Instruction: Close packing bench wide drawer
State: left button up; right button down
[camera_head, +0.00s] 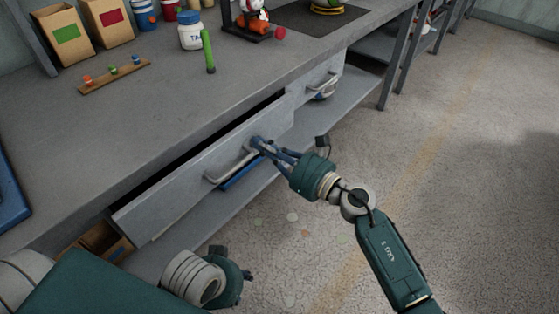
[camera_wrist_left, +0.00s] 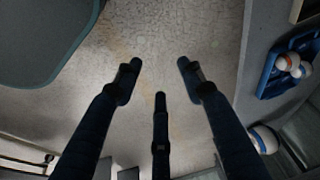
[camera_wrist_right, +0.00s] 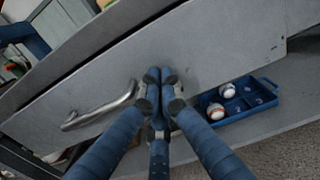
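The wide drawer (camera_head: 180,185) under the bench top stands partly open, with a dark gap along its top edge. Its front also fills the right wrist view (camera_wrist_right: 225,45). Its bar handle (camera_head: 222,177) shows left of my right gripper's fingers, also in the right wrist view (camera_wrist_right: 95,108). My right gripper (camera_head: 258,143) has its fingertips together at the drawer front, beside the handle's right end; firm contact is hard to tell. It holds nothing visible. My left gripper (camera_wrist_left: 160,75) is open and empty above the floor, low in the head view (camera_head: 246,276).
The bench top (camera_head: 130,120) carries cartons, a white jar (camera_head: 190,32) and a green stick (camera_head: 208,52). A smaller drawer (camera_head: 318,82) is to the right. A blue tray (camera_wrist_right: 255,102) with balls sits on the lower shelf. The floor to the right is clear.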

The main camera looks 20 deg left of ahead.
aim_at(250, 136)
jog(key=b+x, duration=0.1)
jog(key=x, duration=0.3)
jog(key=shift+a+r, duration=0.1)
jog(key=shift+r, duration=0.2)
